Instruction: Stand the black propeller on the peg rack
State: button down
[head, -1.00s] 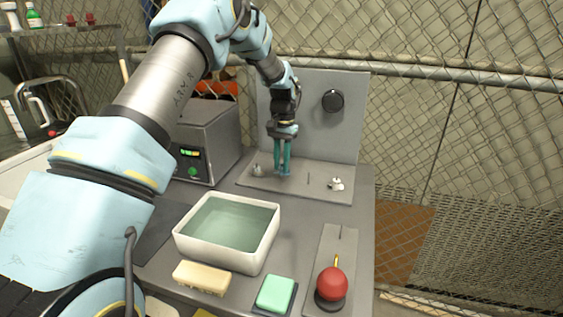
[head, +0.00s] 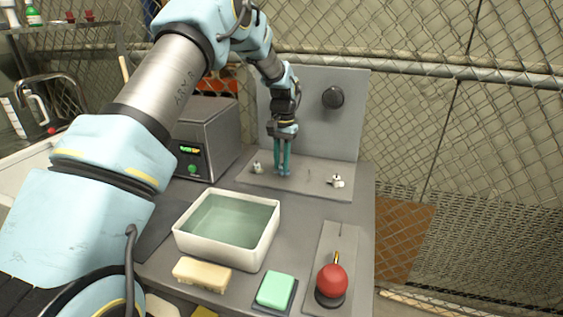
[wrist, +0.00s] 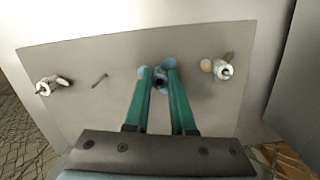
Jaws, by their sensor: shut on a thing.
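The peg rack (head: 318,190) is a grey plate with upright pegs in front of a tall grey back panel. My gripper (head: 283,172), with teal fingers, points down over it and is shut on a small bluish, lobed propeller-like piece (wrist: 160,78) with a dark centre, low at the plate. I cannot tell whether it is seated on a peg. A bare thin peg (head: 309,174) stands just right of it. Pale propellers sit at the left (head: 258,168) and right (head: 336,181). No clearly black propeller shows; the fingers hide part of the held piece.
A black round knob (head: 333,97) is on the back panel (head: 310,115). A grey box with a lit display (head: 208,140) stands left.

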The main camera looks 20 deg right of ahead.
jog(key=shift+f, duration=0.55)
jog(key=c, duration=0.7)
grip_release()
jog(key=shift+d, duration=0.1)
jog(key=shift+s, duration=0.15)
jog(key=shift+d+r, duration=0.1)
jog(key=shift+r, duration=0.05)
